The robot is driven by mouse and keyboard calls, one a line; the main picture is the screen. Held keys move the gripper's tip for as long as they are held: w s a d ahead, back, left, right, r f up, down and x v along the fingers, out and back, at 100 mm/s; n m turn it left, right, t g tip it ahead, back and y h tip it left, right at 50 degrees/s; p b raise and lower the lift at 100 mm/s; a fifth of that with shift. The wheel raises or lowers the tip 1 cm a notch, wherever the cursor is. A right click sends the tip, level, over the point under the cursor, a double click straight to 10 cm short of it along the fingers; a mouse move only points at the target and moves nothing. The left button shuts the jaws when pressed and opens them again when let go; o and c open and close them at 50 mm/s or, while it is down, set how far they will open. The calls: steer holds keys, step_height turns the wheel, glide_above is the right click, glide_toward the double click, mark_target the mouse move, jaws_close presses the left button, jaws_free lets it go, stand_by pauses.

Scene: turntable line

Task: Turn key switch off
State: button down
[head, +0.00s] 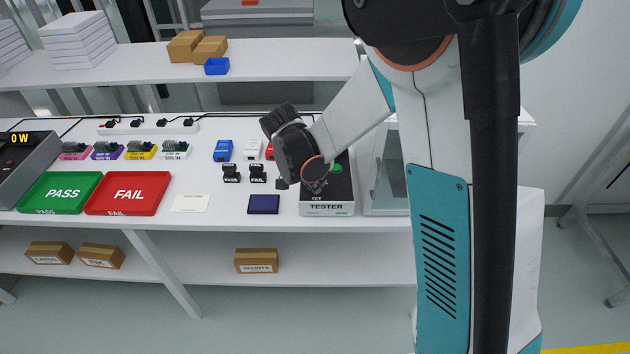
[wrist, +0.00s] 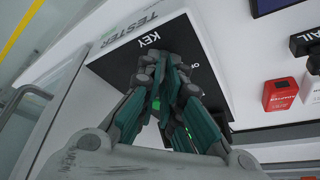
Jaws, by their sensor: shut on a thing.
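The tester box (head: 327,208) stands at the right of the bench, with a black top and a white front marked TESTER. In the wrist view, its black top (wrist: 115,65) carries the label KEY. My gripper (wrist: 163,72) reaches down onto the top just beside that label and is shut on the key switch. The fingers hide the key, so I cannot tell which way it points. In the head view, my gripper (head: 317,186) is over the tester, partly hidden by my wrist. A green button or lamp (head: 337,168) shows beside it.
A blue pad (head: 263,204), the PASS and FAIL stamps (head: 257,173) and a red adapter (wrist: 280,95) lie left of the tester. The green PASS tray (head: 58,192) and red FAIL tray (head: 128,193) are further left. A glass-sided cabinet (head: 388,185) stands close on the right.

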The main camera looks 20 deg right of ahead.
steer(key=n, duration=0.2)
steer(key=n+t+y, duration=0.1)
steer(key=n, duration=0.2)
steer(key=shift+s+d+n+t, duration=0.1)
steer(key=shift+s+n+t, duration=0.05)
steer(key=shift+n+t, duration=0.15)
steer(key=n+y, duration=0.1)
steer(key=n, duration=0.1)
steer(key=n+y, duration=0.1)
steer(key=n, duration=0.2)
steer(key=shift+d+t, duration=0.2)
steer(key=shift+t, duration=0.2)
steer(key=n+y, duration=0.1)
steer(key=n, duration=0.2)
steer(key=n+y, duration=0.1)
steer(key=n, duration=0.2)
steer(key=shift+d+y+b, duration=0.1)
steer(key=shift+y+b, duration=0.25)
steer(key=shift+y, duration=0.05)
steer(key=shift+n+g, duration=0.3)
steer(key=shift+n, duration=0.1)
steer(key=c, duration=1.8)
jaws_free()
